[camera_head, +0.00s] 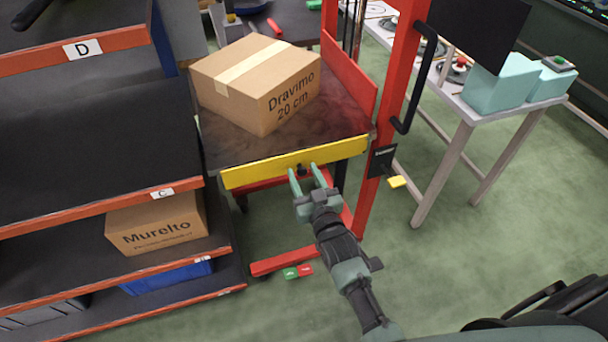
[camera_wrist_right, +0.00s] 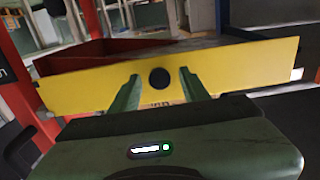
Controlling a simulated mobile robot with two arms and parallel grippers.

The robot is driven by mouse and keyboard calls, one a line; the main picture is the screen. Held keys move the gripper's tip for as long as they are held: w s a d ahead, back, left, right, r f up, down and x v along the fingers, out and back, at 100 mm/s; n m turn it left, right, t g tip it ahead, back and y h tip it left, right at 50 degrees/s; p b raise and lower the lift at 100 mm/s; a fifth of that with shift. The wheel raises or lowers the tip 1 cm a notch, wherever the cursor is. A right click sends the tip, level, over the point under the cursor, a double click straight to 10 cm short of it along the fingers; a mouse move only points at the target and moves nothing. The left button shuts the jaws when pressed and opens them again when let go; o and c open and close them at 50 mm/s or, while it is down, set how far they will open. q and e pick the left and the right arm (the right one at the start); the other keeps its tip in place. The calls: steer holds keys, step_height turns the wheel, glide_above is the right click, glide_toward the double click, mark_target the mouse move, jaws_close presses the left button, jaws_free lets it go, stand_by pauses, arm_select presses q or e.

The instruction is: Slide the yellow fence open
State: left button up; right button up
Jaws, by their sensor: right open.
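The yellow fence (camera_head: 260,170) is a long flat bar along the front edge of the dark cart top. It has a small black round knob (camera_head: 302,170) on its face. In the right wrist view the yellow fence (camera_wrist_right: 100,86) spans most of the picture, with the knob (camera_wrist_right: 159,78) near its middle. My right gripper (camera_head: 308,173) is in front of the fence at the knob, its fingers open. In the wrist view the right gripper (camera_wrist_right: 157,85) has one finger on each side of the knob, with gaps visible. My left gripper is not in view.
A cardboard box (camera_head: 235,75) marked "Dravimo 20 cm" sits on the cart top behind the fence. A red post (camera_head: 393,100) with a black handle (camera_head: 418,80) stands at right. Shelves (camera_head: 90,210) are at left.

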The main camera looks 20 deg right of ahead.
jaws_close()
stand_by(1.4)
